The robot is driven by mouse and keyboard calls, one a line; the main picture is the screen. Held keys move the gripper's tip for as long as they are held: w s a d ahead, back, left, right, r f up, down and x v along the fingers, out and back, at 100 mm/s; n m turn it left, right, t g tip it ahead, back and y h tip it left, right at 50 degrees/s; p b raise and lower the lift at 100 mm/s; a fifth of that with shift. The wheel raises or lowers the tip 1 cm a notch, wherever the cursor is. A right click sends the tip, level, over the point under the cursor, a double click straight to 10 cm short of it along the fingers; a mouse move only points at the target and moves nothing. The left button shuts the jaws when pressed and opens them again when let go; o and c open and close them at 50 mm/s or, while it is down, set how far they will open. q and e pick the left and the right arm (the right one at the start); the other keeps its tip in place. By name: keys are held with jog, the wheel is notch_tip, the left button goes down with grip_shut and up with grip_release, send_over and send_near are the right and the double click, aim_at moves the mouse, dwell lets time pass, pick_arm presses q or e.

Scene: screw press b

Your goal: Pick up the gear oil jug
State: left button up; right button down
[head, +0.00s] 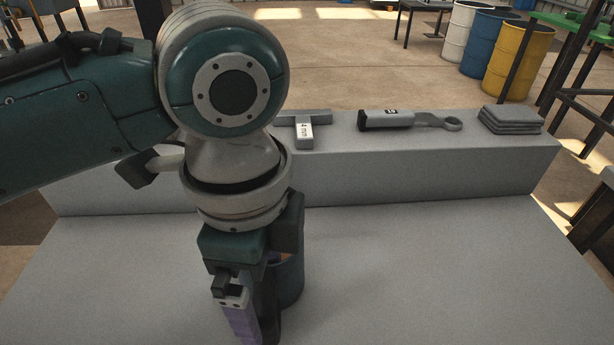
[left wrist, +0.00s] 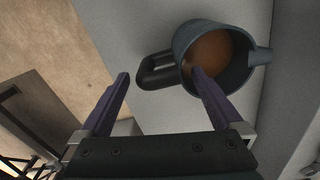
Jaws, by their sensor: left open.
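The gear oil jug (head: 290,282) is a dark blue-grey vessel on the grey bench, partly hidden behind my left gripper (head: 252,322) in the head view. In the left wrist view the jug (left wrist: 239,78) is seen from above, with brown oil inside, a spout at right and a black handle (left wrist: 146,72) at left. My left gripper (left wrist: 160,75) is open with purple fingers. The handle appears between its two fingertips, and the right finger overlaps the jug's mouth in the picture. I cannot tell whether either finger touches it. My right gripper is not in view.
A raised grey ledge (head: 420,170) runs along the bench's back. On it lie a T-shaped tool marked 4 mm (head: 304,130), a grey tool with a ring end (head: 400,119) and folded grey cloths (head: 511,119). The bench right of the jug (head: 430,280) is clear.

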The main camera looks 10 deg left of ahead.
aim_at(282, 284)
pick_arm(q)
jog(key=shift+f, duration=0.6)
notch_tip(282, 284, down, 6)
jog(key=shift+d+r+b, duration=0.15)
jog(key=shift+r+b, duration=0.1)
jog(key=shift+b, duration=0.6)
jog(key=shift+w+r, duration=0.1)
grip_shut()
